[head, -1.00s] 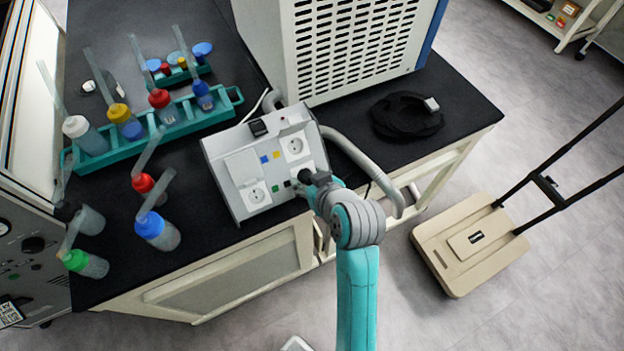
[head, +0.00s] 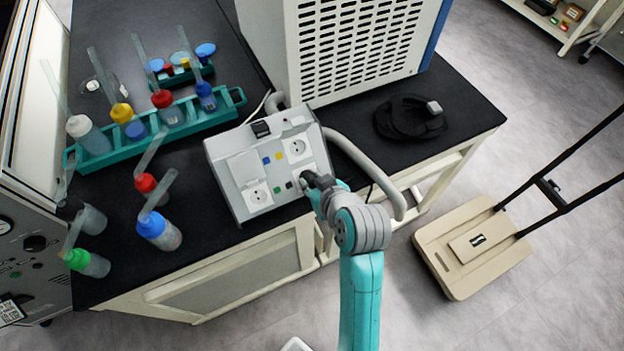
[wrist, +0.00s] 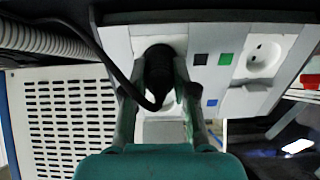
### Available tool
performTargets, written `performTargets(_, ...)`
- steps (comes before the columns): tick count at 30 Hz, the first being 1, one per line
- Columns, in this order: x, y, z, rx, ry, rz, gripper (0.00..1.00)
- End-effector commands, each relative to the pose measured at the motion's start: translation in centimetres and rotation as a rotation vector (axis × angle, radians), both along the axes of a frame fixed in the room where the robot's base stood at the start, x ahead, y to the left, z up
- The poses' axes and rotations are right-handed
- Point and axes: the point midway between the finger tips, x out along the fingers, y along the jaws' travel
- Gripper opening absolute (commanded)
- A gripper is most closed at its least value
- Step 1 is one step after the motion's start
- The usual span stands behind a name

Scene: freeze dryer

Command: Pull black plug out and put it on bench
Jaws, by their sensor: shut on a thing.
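The black plug (wrist: 158,72) is between my gripper's fingers in the wrist view, at a socket of the grey outlet box (wrist: 219,90). Its black cable curves up and left. Whether its pins are fully seated cannot be seen. My gripper (wrist: 160,92) is shut on the plug. In the head view my gripper (head: 311,182) reaches the right front side of the outlet box (head: 238,190), and the plug is mostly hidden by it. The black bench (head: 220,235) lies under and around the box.
A vented white machine (head: 352,45) stands behind the box. A coiled black cable (head: 400,125) lies to the right, near a grey hose (head: 365,160). Bottles in a teal rack (head: 110,155) and loose bottles (head: 158,230) stand left. Bare bench lies between bottles and box.

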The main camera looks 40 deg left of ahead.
Motion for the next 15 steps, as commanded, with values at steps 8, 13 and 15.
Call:
performTargets(8,-0.2,-0.7,0.8,0.003,-0.003,-0.002,0.00)
performTargets(13,-0.5,-1.2,1.0,0.002,-0.001,-0.001,0.00)
performTargets(15,-0.5,-1.3,1.2,0.002,-0.002,-0.002,0.00)
